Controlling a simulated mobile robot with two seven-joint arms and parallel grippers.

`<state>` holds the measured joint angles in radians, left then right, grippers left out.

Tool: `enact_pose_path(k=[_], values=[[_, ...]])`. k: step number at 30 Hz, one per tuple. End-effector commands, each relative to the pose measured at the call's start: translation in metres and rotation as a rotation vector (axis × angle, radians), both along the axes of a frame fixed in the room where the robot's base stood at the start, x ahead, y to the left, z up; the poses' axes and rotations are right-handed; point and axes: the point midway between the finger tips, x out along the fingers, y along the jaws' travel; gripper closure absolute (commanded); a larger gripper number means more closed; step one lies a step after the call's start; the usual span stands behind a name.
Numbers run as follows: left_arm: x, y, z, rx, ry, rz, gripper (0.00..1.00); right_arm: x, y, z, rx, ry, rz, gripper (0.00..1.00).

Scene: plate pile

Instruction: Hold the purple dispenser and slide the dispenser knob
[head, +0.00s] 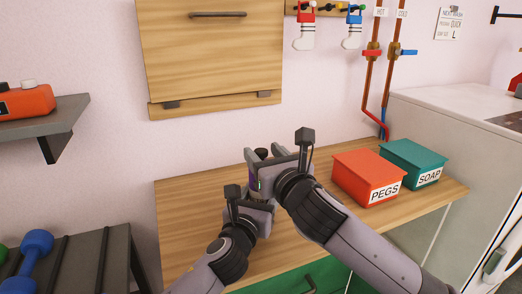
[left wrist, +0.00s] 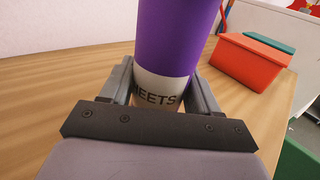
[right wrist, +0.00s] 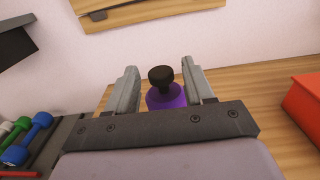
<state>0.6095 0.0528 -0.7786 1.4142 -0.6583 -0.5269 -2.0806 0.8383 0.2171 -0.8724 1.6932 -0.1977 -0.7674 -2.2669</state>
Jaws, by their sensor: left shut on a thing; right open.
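The purple dispenser (left wrist: 176,36) stands upright, with a white lower band (left wrist: 160,90) reading partly "...EETS". My left gripper (left wrist: 165,82) is shut on its lower part, one finger on each side. In the head view my left gripper (head: 250,205) is low at the dispenser, which my arms mostly hide. My right gripper (head: 275,160) is at the dispenser's top. In the right wrist view the black knob (right wrist: 161,76) on the purple top (right wrist: 166,97) sits between the open fingers of my right gripper (right wrist: 160,85), with a gap on both sides.
The wooden counter (head: 185,220) carries a red PEGS box (head: 365,177) and a teal SOAP box (head: 412,163) to the right of my grippers. A wooden panel (head: 212,55) hangs on the wall behind. Dumbbells (head: 35,245) lie on a rack at lower left. The counter's left part is clear.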

Motion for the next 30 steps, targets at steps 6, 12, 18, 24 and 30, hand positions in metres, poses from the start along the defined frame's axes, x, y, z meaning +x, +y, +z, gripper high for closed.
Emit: enact_pose_path(k=[6,12,18,24,30], values=[[0.000,0.000,-0.001,0.000,0.001,0.000,0.91,0.016,0.007,0.001,0.001,0.000,-0.001,0.48],[0.000,0.000,-0.001,0.000,0.001,0.000,0.91,0.021,0.008,0.000,0.001,-0.001,0.000,0.48],[0.000,0.000,-0.001,0.000,0.001,0.000,0.91,0.021,0.008,0.000,0.001,-0.001,-0.001,0.48],[0.000,0.000,-0.001,0.000,0.001,0.000,0.91,0.021,0.008,0.000,0.000,-0.001,-0.001,1.00],[0.000,0.000,-0.001,0.001,0.001,0.001,0.91,0.021,0.008,0.000,-0.001,-0.001,-0.001,1.00]])
